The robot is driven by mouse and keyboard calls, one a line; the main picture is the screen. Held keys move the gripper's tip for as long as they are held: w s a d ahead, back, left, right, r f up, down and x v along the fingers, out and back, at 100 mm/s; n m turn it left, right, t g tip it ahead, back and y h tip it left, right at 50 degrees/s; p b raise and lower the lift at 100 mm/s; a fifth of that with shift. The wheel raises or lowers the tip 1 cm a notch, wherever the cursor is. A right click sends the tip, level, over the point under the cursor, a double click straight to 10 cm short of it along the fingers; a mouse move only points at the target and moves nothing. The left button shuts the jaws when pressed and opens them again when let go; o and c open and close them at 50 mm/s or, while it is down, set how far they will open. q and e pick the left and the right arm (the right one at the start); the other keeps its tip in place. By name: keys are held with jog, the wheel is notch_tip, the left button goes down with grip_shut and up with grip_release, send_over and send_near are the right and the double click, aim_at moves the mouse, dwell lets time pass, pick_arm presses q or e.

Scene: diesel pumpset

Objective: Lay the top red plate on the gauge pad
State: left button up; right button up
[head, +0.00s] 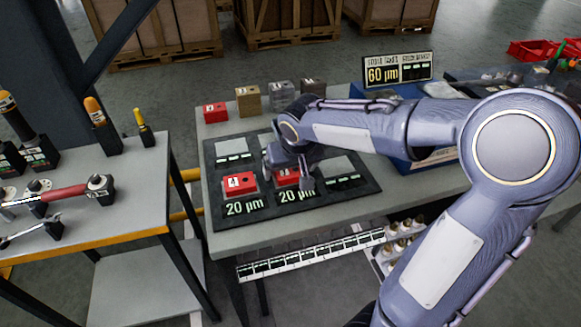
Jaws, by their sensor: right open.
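Two red plates lie on a black mat (353,200) on the workbench. The left red plate (240,183) sits above a "20 µm" label. The right red plate (285,177) sits above another "20 µm" label and is partly hidden by my right gripper (287,178). That gripper is open, its fingers on either side of this plate; contact cannot be told. Another red block (215,112) stands at the bench's back left. The mat also bears bare grey squares, one at the back left (231,146) and one on the right (337,165). I cannot tell which part is the gauge pad. My left gripper is out of view.
A brown block (248,101) and grey block (281,96) stand along the back of the bench. A "60 µm" sign (397,69) stands behind my right arm. A side table (115,200) with tools is at left. Crates (290,22) are behind.

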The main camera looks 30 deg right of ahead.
jog(key=p+v, duration=0.1)
jog(key=v, duration=0.6)
jog(key=shift+r, duration=0.35)
jog(key=shift+s, duration=0.15)
notch_tip(320, 180, up, 6)
jog(key=p, duration=0.5)
